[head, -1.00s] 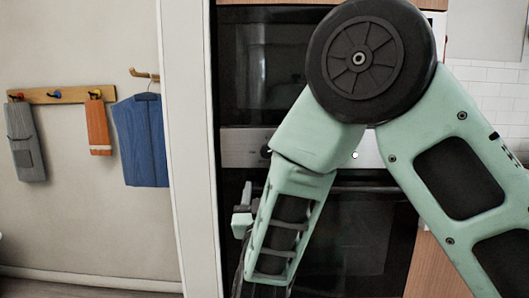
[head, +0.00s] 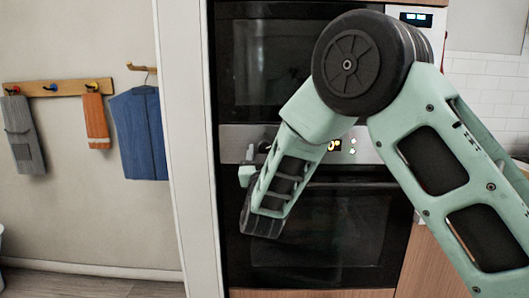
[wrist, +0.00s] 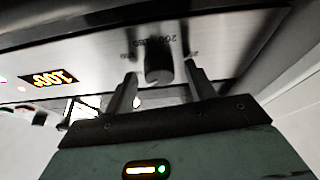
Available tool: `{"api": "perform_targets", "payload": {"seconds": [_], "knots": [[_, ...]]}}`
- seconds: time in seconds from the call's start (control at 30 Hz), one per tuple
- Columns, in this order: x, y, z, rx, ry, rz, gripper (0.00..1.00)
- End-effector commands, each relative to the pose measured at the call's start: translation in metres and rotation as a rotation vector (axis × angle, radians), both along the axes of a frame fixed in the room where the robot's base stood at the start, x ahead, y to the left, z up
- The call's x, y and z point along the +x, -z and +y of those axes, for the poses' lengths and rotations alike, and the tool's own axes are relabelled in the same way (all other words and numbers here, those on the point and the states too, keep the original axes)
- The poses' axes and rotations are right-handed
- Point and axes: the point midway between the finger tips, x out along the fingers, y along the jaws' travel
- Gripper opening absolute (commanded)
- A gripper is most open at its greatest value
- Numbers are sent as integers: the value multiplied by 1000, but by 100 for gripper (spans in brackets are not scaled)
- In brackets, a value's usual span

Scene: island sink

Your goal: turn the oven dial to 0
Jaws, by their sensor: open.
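The oven dial (wrist: 158,66) is a dark, round knob on the steel control panel, with printed numbers beside it in the wrist view. My gripper (wrist: 160,80) is open, with one finger on each side of the dial. I cannot tell whether either finger touches it. In the head view my gripper (head: 250,162) is at the left part of the oven panel (head: 232,143), partly hidden by my arm. A lit orange display (wrist: 52,77) appears upside down in the wrist view and seems to read 100°.
The lower oven door (head: 345,235) is below the panel and a dark upper appliance (head: 270,60) is above it. A white wall edge (head: 185,150) stands close to the left. Cloths, including a blue one (head: 138,135), hang on the far-left wall.

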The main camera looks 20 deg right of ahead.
Motion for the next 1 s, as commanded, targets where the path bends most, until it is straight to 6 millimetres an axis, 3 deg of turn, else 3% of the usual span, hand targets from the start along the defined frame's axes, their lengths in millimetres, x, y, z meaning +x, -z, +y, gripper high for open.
{"api": "perform_targets", "payload": {"seconds": [0.07,0.23,0.67,1.0], "knots": [[0,0,0,0,0,0,55],[0,0,0,0,0,0,11],[-1,0,0,-61,0,19,10],[-1,0,-1,-304,0,97,10]]}}
